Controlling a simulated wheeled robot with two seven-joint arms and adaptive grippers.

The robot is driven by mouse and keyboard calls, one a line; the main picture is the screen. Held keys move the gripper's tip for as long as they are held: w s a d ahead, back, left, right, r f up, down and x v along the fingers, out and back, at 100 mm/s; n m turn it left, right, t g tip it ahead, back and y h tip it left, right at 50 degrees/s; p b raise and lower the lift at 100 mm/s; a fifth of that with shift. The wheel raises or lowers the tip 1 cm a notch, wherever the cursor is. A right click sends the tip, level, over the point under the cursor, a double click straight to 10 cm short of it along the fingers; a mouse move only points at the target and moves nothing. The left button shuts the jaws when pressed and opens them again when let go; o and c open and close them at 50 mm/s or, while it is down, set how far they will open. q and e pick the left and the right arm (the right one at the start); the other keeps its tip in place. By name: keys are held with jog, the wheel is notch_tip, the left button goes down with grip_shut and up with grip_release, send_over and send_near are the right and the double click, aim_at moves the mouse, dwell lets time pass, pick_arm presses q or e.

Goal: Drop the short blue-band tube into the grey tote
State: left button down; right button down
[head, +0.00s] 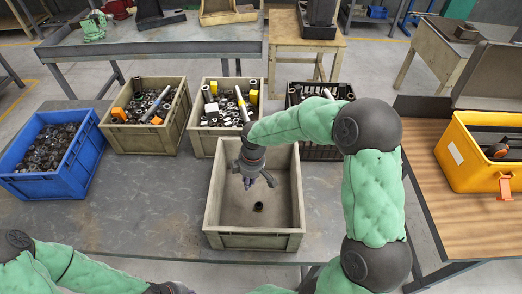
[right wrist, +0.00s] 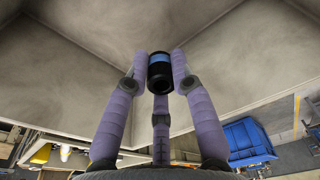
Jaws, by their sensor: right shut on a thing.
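The short tube (right wrist: 160,72), black with a blue band, sits between the fingertips of my right gripper (right wrist: 160,75) in the right wrist view. That gripper is shut on it. In the head view the right gripper (head: 258,183) points down inside the outline of the open grey tote (head: 212,200). A small dark round thing (head: 258,207) shows just below the fingers against the tote floor; I cannot tell from this view whether it is the held tube. The rest of the tote floor looks bare.
Behind the tote stand two grey crates of mixed parts (head: 115,132) (head: 203,147) and a black crate (head: 322,152). A blue bin (head: 58,182) is at left, and a yellow toolbox (head: 455,160) at right. Bare bench (head: 130,215) lies left of the tote.

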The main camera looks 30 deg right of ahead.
jog(key=d+r+n+g+p, duration=0.1)
jog(key=d+r+n+p, duration=0.3)
jog(key=r+n+p, duration=0.4)
jog(key=shift+n, duration=0.3)
jog(key=f+b, duration=0.1)
jog(key=f, duration=0.1)
jog(key=f+b, duration=0.2)
jog(key=f, duration=0.1)
jog(key=shift+s+d+f+b, duration=0.3)
jog(key=shift+f, duration=0.05)
jog(key=c, duration=1)
grip_release()
jog(key=r, duration=0.4)
jog(key=d+r, duration=0.1)
jog(key=r, duration=0.7)
jog(key=shift+d, duration=0.2)
